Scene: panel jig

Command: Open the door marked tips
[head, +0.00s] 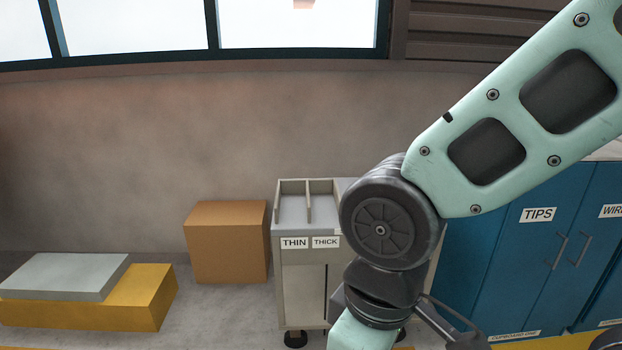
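The door marked TIPS (506,262) is a blue cupboard door at the right of the head view. Its white label (538,215) is near the top. It appears shut, flush with the neighbouring blue door. Two slim upright bar handles stand close together at the seam; the left handle (557,251) appears to be on the TIPS door. My arm crosses in front of the cupboard's upper left and hides part of it. My arm runs down past the bottom edge, and my gripper's fingertips are not visible.
A grey trolley (290,262) labelled THIN and THICK stands left of the cupboard, partly behind my arm. A brown box (226,243) and a yellow block (150,297) with a grey slab (65,276) on it are farther left. A door labelled WIRE (596,246) adjoins at right.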

